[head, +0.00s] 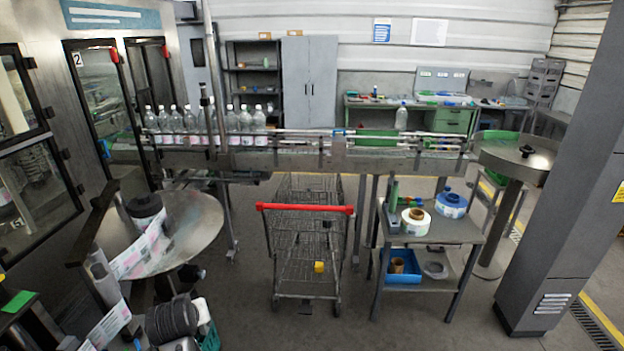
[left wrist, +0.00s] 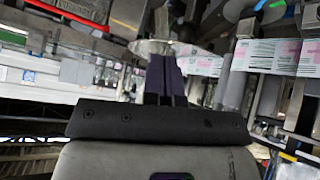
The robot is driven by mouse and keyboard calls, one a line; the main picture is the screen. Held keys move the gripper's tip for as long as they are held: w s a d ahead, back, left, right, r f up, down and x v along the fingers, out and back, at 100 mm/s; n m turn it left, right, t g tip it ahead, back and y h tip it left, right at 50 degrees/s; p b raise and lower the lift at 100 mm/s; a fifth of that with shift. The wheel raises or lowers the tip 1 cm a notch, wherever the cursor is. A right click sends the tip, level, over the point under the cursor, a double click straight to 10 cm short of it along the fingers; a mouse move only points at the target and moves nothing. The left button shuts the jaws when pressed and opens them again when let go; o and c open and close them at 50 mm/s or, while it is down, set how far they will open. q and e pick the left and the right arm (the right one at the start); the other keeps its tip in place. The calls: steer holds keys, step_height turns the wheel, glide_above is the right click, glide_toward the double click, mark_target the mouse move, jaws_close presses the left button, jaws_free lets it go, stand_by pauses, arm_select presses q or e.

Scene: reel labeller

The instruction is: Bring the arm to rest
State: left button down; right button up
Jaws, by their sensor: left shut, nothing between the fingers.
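My left gripper (left wrist: 163,62) shows in the left wrist view, its two dark fingers together with nothing between them. It points toward the labeller, with the round metal disc (left wrist: 150,47) beyond the fingertips. I cannot see it touching anything. The label web (left wrist: 262,56) is to its right in that view. In the head view neither gripper shows. There the labeller's round plate (head: 195,235) stands at the left, with a dark-topped reel (head: 145,207) and the printed label web (head: 140,255) beside it.
A conveyor (head: 290,158) with several bottles crosses the middle. A wire cart (head: 305,250) with a red handle stands before it. A side table (head: 440,228) holds label rolls, with a blue bin (head: 402,270) on its lower shelf. The floor between labeller and cart is clear.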

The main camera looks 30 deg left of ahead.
arm_select(q)
steer(key=d+r+m+t+h+p, duration=0.1)
steer(key=d+r+m+t+p, duration=0.3)
steer(key=d, duration=0.6)
steer(key=s+d+m+h, duration=0.3)
steer(key=s+d+m, duration=0.25)
steer(key=d, duration=0.45)
steer(key=s+d+f+m+g+p, duration=0.1)
steer(key=s+d+f+g, duration=0.2)
steer(key=s+f, duration=0.3)
steer(key=s+d+f+m+g+h+p, duration=0.1)
steer(key=s+f, duration=0.4)
steer(key=s, duration=0.7)
steer(key=shift+s+d+f+m+g+h+p, duration=0.35)
steer(key=shift+d+m+g, duration=0.2)
steer(key=shift+d+g, duration=0.7)
